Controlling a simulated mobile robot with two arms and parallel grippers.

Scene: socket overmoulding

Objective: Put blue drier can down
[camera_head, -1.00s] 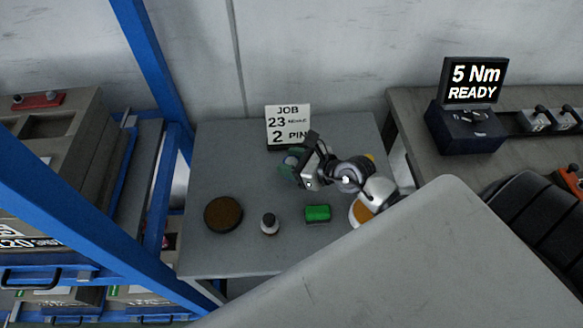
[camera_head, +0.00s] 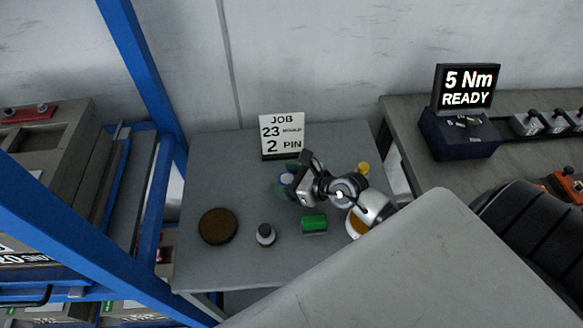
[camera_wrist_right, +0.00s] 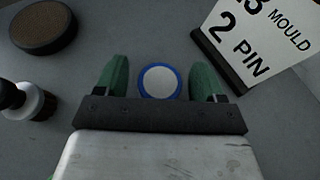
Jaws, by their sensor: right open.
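The blue drier can, a round thing with a blue rim and pale top, stands between my right gripper's fingers in the right wrist view (camera_wrist_right: 160,82). It shows small and partly hidden in the head view (camera_head: 287,179), on the grey table (camera_head: 215,165). My right gripper (camera_head: 284,181) is open, its two green fingers on either side of the can. In the wrist view a gap shows between the can and each finger. The can's lower body is hidden. My left gripper is not in view.
A job sign (camera_head: 283,135) stands just behind the can. A brown disc (camera_head: 218,226), a dark bottle with a white part (camera_head: 266,235), a green block (camera_head: 314,224) and a yellow item (camera_head: 363,168) are on the table. A blue rack post (camera_head: 140,70) rises at left.

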